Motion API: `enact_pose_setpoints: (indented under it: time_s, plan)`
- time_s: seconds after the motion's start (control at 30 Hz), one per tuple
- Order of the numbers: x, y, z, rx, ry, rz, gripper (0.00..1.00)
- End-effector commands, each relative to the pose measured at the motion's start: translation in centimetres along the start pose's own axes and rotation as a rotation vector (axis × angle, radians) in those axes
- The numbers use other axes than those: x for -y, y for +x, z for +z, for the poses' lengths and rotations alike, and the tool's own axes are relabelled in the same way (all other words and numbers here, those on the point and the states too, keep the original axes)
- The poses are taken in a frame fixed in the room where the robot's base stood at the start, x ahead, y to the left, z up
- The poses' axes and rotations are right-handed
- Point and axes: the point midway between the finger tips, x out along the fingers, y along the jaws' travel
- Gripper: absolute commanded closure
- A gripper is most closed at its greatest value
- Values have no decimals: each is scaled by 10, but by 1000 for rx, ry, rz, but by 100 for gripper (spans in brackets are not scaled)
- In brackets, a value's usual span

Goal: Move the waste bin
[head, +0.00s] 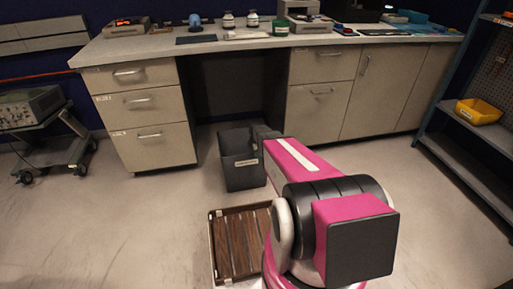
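The waste bin (238,172) is a dark grey, open-topped rectangular bin with a small pale label on its front. It stands upright on the floor in front of the knee space under the bench. My pink arm reaches toward the bin's right side and covers part of it.
A bench (345,48) with drawers and cupboards runs along the back. A trolley (52,150) with an instrument stands left, and a shelf rack (468,165) right. Floor at left is clear.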

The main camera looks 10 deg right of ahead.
Motion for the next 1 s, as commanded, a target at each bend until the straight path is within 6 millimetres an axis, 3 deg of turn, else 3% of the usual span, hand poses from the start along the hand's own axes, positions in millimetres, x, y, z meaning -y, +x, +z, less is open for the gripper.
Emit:
enact_pose_setpoints:
  time_s: [0.1,0.3,0.7,0.73,0.83,1.0]
  plan:
    - [-1,19,0,0,0,0,66]
    - [-1,37,0,0,0,0,66]
    - [0,41,0,0,0,1,66]
    - [0,41,0,0,0,1,69]
    - [0,41,0,0,0,1,100]
    - [0,41,0,0,0,1,100]
